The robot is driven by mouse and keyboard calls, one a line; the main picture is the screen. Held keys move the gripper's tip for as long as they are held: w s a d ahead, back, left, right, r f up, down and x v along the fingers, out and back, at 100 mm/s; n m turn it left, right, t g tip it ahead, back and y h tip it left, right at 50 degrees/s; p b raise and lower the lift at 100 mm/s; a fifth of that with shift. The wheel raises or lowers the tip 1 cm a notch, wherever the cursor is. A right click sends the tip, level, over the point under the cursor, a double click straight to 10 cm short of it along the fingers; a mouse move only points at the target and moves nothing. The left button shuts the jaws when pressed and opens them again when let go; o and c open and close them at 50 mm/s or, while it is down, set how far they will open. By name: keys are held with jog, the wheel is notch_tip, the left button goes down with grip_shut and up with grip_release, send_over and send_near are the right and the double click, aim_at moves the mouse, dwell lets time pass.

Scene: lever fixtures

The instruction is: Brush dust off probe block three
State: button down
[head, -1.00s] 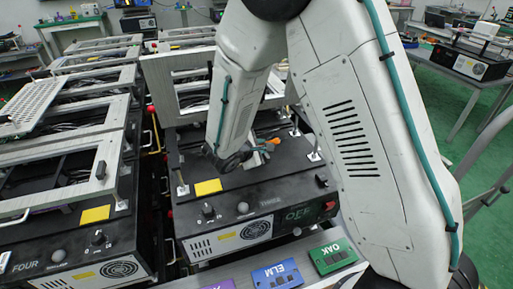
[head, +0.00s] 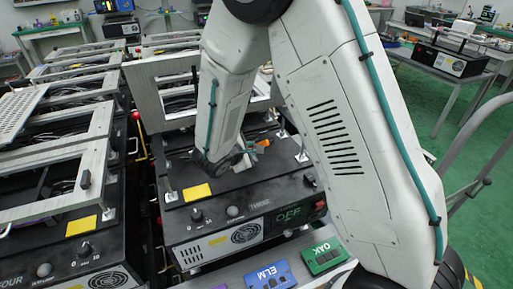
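The fixture marked THREE (head: 235,228) is a black box in the middle of the head view, with a lit green OFF display (head: 289,214), a knob and a fan grille. A metal frame (head: 158,95) stands raised at its back. My gripper (head: 250,151) is low over the fixture's black top, at the end of my white arm. It is small and partly covered by the wrist. A small orange piece (head: 262,143) shows beside it; I cannot tell whether it is held. The probe block and any dust cannot be made out behind my arm.
The fixture marked FOUR (head: 60,270) stands close on the left. Several framed fixtures fill the back left. Green floor (head: 410,110) is open at the right, beyond a grey rail (head: 472,150).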

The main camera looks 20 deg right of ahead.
jog(key=shift+a, duration=2.4)
notch_tip(320, 180, up, 9)
